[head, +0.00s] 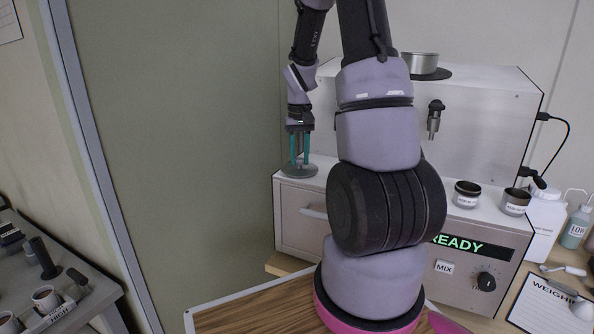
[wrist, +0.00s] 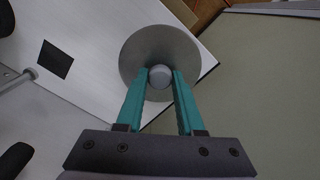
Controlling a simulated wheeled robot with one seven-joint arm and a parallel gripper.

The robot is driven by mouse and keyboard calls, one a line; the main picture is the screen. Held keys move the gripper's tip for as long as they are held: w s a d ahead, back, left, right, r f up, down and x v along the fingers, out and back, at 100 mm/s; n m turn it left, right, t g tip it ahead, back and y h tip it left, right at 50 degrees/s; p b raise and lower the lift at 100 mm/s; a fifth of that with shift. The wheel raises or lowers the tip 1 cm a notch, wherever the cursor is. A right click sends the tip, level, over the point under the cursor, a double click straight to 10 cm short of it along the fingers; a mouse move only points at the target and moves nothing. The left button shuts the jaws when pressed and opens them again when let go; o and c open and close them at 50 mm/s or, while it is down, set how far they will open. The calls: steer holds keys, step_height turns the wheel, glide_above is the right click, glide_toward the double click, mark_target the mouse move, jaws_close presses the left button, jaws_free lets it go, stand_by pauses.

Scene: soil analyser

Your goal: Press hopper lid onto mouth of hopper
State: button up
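The hopper lid (head: 299,171) is a round grey disc with a pale centre knob, at the left end of the analyser's lower top surface. The lid also shows in the wrist view (wrist: 134,52), near the surface's corner. My gripper (head: 300,160) points down over it; its teal fingers lie close against both sides of the knob (wrist: 160,77). It looks shut on the knob; I cannot tell whether the lid rests or is slightly raised. A short steel cylinder on a dark disc, seemingly the hopper mouth (head: 421,63), stands on the analyser's upper top, partly behind my arm.
The analyser's raised steel body (head: 475,110) stands behind the lid's right. Two small jars (head: 466,194) (head: 515,201) are on the lower top at the right. A display (head: 465,246) reads READY. A side bench (head: 50,295) with cups is at the left.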

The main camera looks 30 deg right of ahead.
mark_target(300, 159)
jaws_close()
steer(key=shift+r, duration=2.5)
